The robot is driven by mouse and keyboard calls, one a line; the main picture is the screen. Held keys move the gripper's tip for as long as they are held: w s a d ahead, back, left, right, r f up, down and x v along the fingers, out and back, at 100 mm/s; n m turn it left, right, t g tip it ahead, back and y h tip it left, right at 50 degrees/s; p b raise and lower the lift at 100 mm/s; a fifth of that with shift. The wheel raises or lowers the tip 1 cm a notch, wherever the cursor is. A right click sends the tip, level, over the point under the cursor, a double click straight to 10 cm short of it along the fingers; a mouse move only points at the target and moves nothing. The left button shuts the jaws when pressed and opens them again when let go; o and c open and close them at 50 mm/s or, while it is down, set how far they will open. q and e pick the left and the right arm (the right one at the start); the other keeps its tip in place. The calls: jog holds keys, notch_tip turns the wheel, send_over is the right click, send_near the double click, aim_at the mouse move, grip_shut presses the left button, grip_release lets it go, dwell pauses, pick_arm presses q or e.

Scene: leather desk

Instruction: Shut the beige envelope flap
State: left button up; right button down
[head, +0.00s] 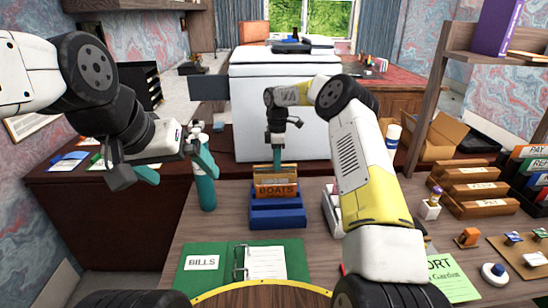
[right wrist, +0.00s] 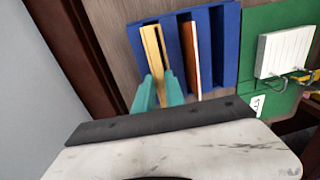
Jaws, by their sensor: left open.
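I cannot make out a beige envelope or its flap for certain. A tan, open-topped piece (right wrist: 152,45) and a brown-and-white piece (right wrist: 190,45) stand in a blue rack (head: 277,217); the rack also shows in the right wrist view (right wrist: 222,40). My right gripper (head: 277,158) is directly above the rack, pointing down. In the right wrist view its teal fingertips (right wrist: 158,92) lie at the tan piece's near end; whether they grip it is unclear. My left gripper (head: 175,168) is open and empty left of the rack.
A teal bottle (head: 206,192) stands by my left gripper. A green BILLS binder (head: 215,264) lies in front of the rack. Wooden trays (head: 475,190) and stamps (head: 467,237) crowd the right side. Bare desk shows left of the rack.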

jog(key=shift+r, duration=0.1)
jog(key=shift+s+t, duration=0.4)
jog(key=shift+t, duration=0.6)
jog(key=shift+s+f+t, duration=0.2)
jog(key=shift+s+t, duration=0.15)
jog(key=shift+t, duration=0.75)
jog(key=c, duration=1.4)
grip_release()
jog(key=v, duration=0.7)
jog(key=shift+s+r, duration=0.15)
jog(key=shift+r, duration=0.2)
